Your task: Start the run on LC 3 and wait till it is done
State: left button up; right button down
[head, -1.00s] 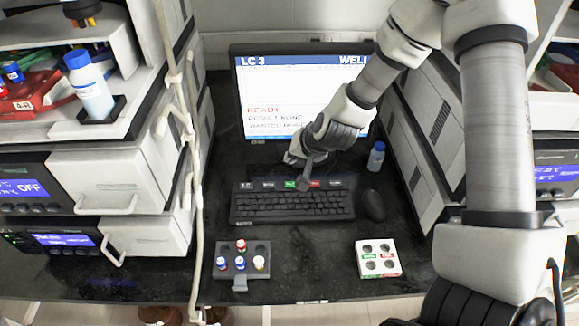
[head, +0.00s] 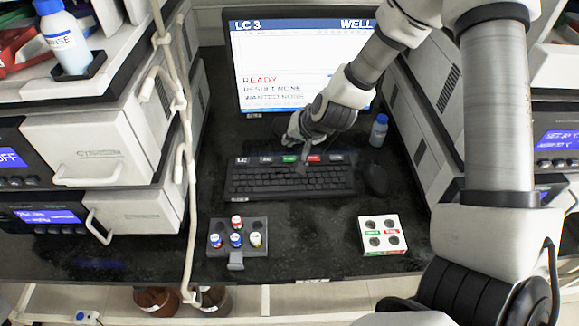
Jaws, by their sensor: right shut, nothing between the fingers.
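The LC 3 monitor (head: 290,65) stands at the back of the bench. Its screen reads "LC 3", "WELL" partly covered by my arm, "READY", "RESULT NONE" and "WANTED NONE". The black keyboard (head: 290,182) lies in front of it, with a row of labelled keys along its back edge, including a green key (head: 289,159) and a red key (head: 313,159). My right gripper (head: 301,167) is shut and empty, its tips over the keyboard's back part between the green and red keys. I cannot tell whether it touches a key. My left gripper is out of view.
A mouse (head: 375,180) and a small blue-capped bottle (head: 379,130) are right of the keyboard. A dark rack (head: 216,250) with several vials and a white four-hole rack (head: 382,251) stand in front. Instrument stacks flank both sides; a pale tube (head: 189,215) hangs at left.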

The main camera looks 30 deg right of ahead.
aim_at(290, 159)
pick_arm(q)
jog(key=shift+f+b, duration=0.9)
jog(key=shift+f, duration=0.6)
pick_arm(e)
jog(key=shift+f, duration=1.7)
pick_arm(q)
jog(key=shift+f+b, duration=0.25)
jog(key=shift+b, duration=0.05)
pick_arm(e)
jog(key=shift+f, duration=0.45)
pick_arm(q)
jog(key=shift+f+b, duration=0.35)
pick_arm(e)
jog(key=shift+f, duration=0.4)
pick_arm(q)
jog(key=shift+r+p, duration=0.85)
jog(key=shift+p, duration=0.05)
pick_arm(e)
jog(key=shift+r, duration=0.85)
notch_tip(290, 159, up, 5)
jog(key=p, duration=0.5)
jog(key=shift+r, duration=0.1)
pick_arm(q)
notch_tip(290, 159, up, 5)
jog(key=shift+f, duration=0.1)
